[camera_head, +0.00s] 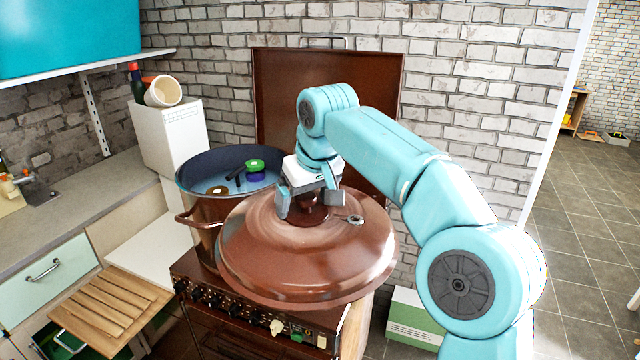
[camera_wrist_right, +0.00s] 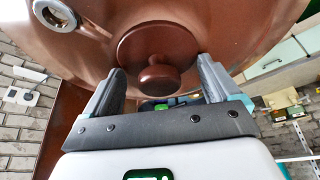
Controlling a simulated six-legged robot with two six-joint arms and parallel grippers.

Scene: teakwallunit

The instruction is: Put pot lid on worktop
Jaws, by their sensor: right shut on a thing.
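The pot lid (camera_head: 300,262) is a large, round, brown dome with a knob and a small metal ring on top. My right gripper (camera_head: 310,203) is shut on the lid at its knob and holds it over the stove, in front of and to the right of the pot. In the right wrist view the lid (camera_wrist_right: 225,25) fills the top, with the fingers either side of its round knob base. The open brown pot (camera_head: 205,237) holds bluish liquid and several small items. The grey worktop (camera_head: 95,205) runs along the left wall. My left gripper is not in view.
A white box (camera_head: 170,138) with a tilted cream pot (camera_head: 163,91) and a bottle (camera_head: 136,82) stands at the worktop's back end. A slatted wooden board (camera_head: 110,308) is at lower left. The stove (camera_head: 245,318) is below the lid. Much of the worktop is bare.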

